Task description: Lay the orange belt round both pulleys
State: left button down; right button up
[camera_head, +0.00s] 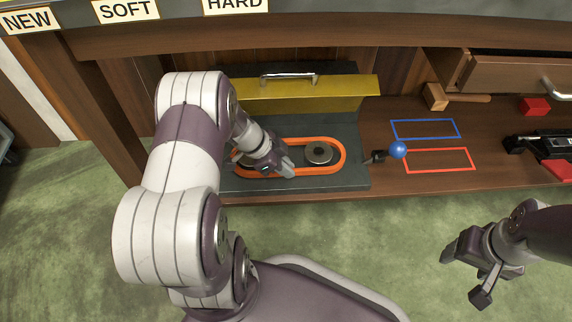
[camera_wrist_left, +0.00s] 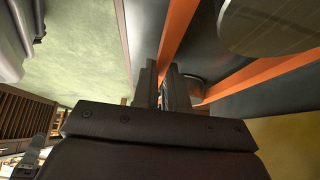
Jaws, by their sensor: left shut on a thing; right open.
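The orange belt (camera_head: 342,147) is a long loop over the dark machine bed in the head view. Its right end curves around the grey right pulley (camera_head: 319,153) with a gap; whether it is seated there I cannot tell. Its left end is partly behind my left arm, and the left pulley is hidden there. My left gripper (camera_head: 285,169) is shut on the belt at its near run. In the left wrist view, orange belt strips (camera_wrist_left: 178,35) run beside the fingers (camera_wrist_left: 165,88), with a large grey disc (camera_wrist_left: 268,25) near. My right gripper (camera_head: 466,275) is open and empty, above the floor.
A yellow cover (camera_head: 345,94) with a silver handle stands behind the bed. A blue-knobbed lever (camera_head: 398,149) sits right of it. Blue (camera_head: 425,121) and red (camera_head: 468,160) outlines, a mallet (camera_head: 436,97) and a red block (camera_head: 535,107) lie farther right.

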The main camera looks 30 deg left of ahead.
pick_arm(q)
jog(key=shift+f, duration=0.25)
pick_arm(e)
jog(key=shift+s+f, duration=0.2)
jog(key=shift+f, duration=0.2)
pick_arm(q)
jog(key=c, duration=1.1)
grip_release()
jog(key=shift+r, duration=0.1)
pick_arm(e)
jog(key=shift+r, duration=0.1)
pick_arm(q)
jog(key=p+v, duration=0.4)
jog(key=v, duration=0.3)
jog(key=shift+a+r+p, duration=0.1)
jog(key=shift+r+p, duration=0.1)
jog(key=shift+p, duration=0.1)
pick_arm(e)
notch_tip(320, 180, up, 4)
jog(key=shift+r, duration=0.25)
pick_arm(q)
jog(key=shift+s+f, duration=0.15)
